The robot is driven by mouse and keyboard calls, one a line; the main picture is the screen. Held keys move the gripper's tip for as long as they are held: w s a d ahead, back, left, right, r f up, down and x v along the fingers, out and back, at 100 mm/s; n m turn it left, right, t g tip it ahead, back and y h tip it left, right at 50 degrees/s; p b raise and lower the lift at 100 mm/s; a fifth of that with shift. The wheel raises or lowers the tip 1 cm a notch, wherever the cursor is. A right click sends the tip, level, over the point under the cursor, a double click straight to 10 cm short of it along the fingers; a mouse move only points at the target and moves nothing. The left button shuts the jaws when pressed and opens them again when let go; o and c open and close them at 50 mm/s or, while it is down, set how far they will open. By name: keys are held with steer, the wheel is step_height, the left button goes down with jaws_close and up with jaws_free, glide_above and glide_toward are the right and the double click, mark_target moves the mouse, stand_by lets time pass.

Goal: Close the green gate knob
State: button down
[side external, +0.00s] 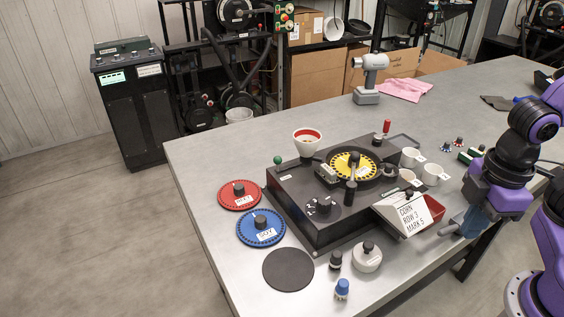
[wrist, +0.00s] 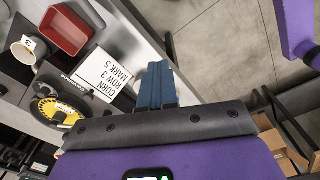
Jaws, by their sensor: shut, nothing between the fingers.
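The green gate knob (side external: 277,160) is a small ball at the far left edge of the black seed meter (side external: 290,205) in the side external view. It stands beside the white funnel with a red inside (side external: 307,138). The knob does not show in the wrist view. My gripper (side external: 446,231) is at the right front edge of the table, well to the right of the knob, with the whole meter between them. In the wrist view my blue fingers (wrist: 158,72) are together and hold nothing.
A card reading CORN ROW 3 MARK 5 (side external: 410,213) and a red tray (side external: 434,208) are close to my gripper. White cups (side external: 411,157) stand behind. Red (side external: 239,195) and blue (side external: 261,228) discs lie left of the meter. The back left table is clear.

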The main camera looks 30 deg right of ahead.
steer(key=w+a+r+m+t+h, duration=0.1)
steer(key=w+a+m+t+h, duration=0.3)
steer(key=w+a, duration=1.1)
steer(key=w+a+r+m+t+h, duration=0.15)
steer(key=w+a+m, duration=0.75)
steer(key=w, duration=0.9)
steer(key=w+d+f+n, duration=0.2)
steer(key=w+d+f, duration=0.3)
steer(key=f, duration=0.3)
steer(key=shift+w+d+y, duration=0.25)
steer(key=shift+w+y, duration=0.2)
steer(key=shift+w, duration=0.05)
steer(key=shift+d, duration=1.6)
